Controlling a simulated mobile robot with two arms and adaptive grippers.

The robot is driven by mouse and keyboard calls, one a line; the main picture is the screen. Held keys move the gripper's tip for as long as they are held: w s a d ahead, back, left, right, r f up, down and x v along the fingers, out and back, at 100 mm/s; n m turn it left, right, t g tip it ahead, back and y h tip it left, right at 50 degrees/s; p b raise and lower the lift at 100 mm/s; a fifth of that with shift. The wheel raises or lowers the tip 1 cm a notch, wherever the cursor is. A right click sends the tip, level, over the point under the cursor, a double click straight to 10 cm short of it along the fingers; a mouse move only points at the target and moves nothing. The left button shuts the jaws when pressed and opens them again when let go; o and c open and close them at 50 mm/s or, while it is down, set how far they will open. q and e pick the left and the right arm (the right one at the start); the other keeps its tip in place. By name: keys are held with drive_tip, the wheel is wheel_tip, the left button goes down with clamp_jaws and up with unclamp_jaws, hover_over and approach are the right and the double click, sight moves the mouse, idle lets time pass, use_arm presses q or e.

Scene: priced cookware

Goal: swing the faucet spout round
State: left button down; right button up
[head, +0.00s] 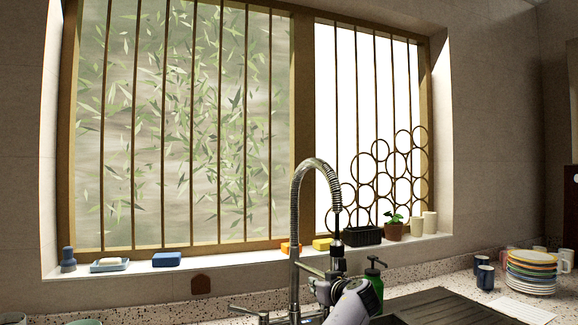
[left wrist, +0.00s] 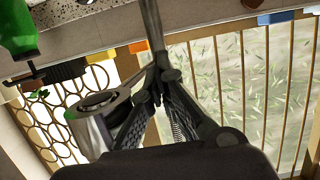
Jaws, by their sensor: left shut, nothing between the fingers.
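The faucet (head: 295,240) stands in the middle of the head view, with a coiled silver spout that arches up and curves down to the right. My left gripper is shut and empty. In the left wrist view its fingertips (left wrist: 158,72) meet next to a grey metal bar, and a silver cylinder (left wrist: 93,118) lies close beside the left finger. I cannot tell whether the fingers touch the faucet. My right gripper is not in view.
A green bottle (head: 374,278) stands close to the right of my gripper. Behind are the windowsill with a black planter (head: 363,236), a potted plant (head: 393,229) and sponges (head: 167,259). Stacked plates (head: 531,272) and mugs (head: 485,278) stand at right, past the dark drainboard (head: 440,308).

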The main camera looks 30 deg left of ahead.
use_arm(q)
drive_tip(key=s+d+r+b, duration=0.2)
drive_tip(key=s+d, duration=0.3)
drive_tip(key=s, duration=0.3)
drive_tip(key=shift+s+d+r, duration=0.15)
drive_tip(key=shift+d+r, duration=0.1)
drive_tip(key=shift+d, duration=0.15)
idle(0.5)
drive_tip(key=v, duration=1.2)
